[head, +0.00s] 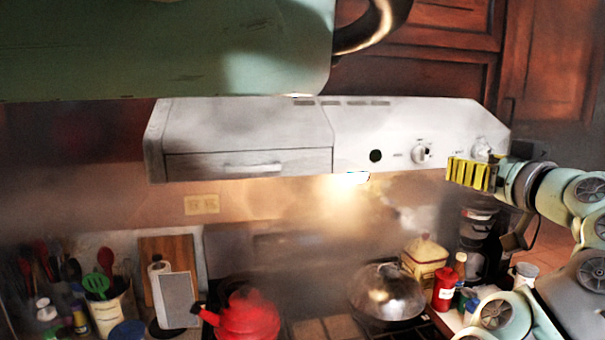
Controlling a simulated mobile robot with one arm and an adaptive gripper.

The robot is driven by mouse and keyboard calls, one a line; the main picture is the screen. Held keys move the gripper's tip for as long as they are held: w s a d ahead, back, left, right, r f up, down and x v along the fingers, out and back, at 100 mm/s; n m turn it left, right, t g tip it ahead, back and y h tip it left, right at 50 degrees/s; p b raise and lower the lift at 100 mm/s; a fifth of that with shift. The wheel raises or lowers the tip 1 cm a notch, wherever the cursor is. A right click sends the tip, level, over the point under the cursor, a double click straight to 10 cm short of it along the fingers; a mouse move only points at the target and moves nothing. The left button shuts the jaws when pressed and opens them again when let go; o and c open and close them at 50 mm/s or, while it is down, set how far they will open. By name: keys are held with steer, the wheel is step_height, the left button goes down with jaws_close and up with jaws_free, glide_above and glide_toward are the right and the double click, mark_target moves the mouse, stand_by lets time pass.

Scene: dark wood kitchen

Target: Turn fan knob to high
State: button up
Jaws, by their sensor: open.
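The white range hood (240,135) spans the upper middle of the head view. I cannot read the labels, so I cannot tell which one is the fan knob. My gripper (470,174), with yellow fingers, is open at the hood's right end, just below the right knob. It overlaps the lower edge of the hood in the picture. Whether it touches the knob or hood cannot be told. The fingers hold nothing visible.
Below the hood are a red kettle (247,318), a metal wok or lid (388,293), a red bottle (445,290) and a yellowish canister (425,262). Dark wood cabinets (430,50) stand above. The space left of my gripper, in front of the hood, looks clear.

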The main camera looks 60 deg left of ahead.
mark_target(427, 152)
steer(key=p+x, duration=0.8)
steer(key=x, duration=0.4)
steer(key=shift+w+a+r, duration=0.1)
steer(key=shift+a+r, duration=0.1)
steer(key=shift+p+x, duration=0.4)
steer(key=shift+x, duration=0.4)
steer(key=shift+f, duration=0.2)
jaws_close()
